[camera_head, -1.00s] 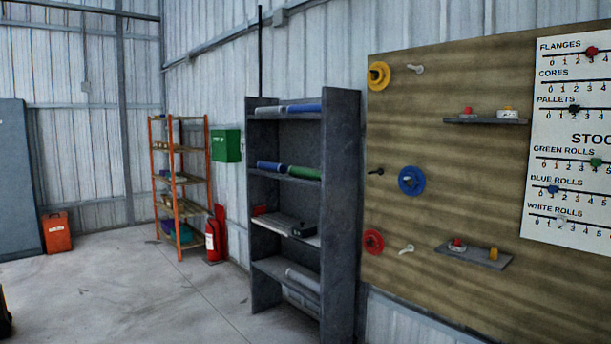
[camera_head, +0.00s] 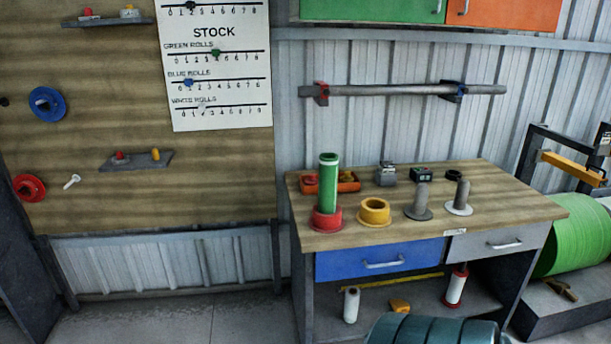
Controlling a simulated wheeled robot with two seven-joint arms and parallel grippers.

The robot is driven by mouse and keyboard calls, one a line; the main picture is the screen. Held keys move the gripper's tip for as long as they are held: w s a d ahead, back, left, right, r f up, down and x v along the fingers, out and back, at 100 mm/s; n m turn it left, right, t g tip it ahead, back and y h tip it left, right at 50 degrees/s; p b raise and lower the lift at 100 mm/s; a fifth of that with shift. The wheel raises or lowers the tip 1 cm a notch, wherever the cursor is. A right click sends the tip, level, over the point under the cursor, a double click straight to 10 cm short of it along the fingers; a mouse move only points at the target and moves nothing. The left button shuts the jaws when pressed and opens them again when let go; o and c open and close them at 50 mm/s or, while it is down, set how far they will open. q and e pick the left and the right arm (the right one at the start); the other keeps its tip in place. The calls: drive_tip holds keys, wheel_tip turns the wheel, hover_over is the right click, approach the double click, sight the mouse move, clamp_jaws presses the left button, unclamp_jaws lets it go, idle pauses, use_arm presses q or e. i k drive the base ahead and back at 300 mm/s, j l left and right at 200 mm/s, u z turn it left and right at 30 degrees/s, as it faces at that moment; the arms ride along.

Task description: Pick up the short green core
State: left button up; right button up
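A green core (camera_head: 328,185) with a pale top end stands upright on the workbench at its left front. Its lower end is in or on a red flange (camera_head: 325,220); the exact seating is hidden. I cannot tell from this view whether it is the short one. A yellow flange (camera_head: 374,211) lies just right of it. Neither of my grippers is in view.
The workbench (camera_head: 512,216) also holds two grey upright posts on round bases (camera_head: 419,203) (camera_head: 460,197), an orange tray (camera_head: 345,182) and small boxes. A large green roll (camera_head: 577,240) stands right. Floor (camera_head: 185,320) left of the bench is clear.

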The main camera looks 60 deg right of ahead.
sight(328, 162)
drive_tip(key=k+l+z, duration=0.1)
drive_tip(key=z, duration=0.45)
drive_tip(key=k+l+z, duration=0.25)
drive_tip(key=l, duration=0.2)
drive_tip(key=l+z, duration=0.25)
drive_tip(key=l, duration=0.15)
drive_tip(key=k+l, duration=0.1)
drive_tip(key=l, duration=0.5)
drive_tip(key=k+l+z, duration=0.1)
drive_tip(key=l, duration=1.15)
drive_tip(key=k+z, duration=0.05)
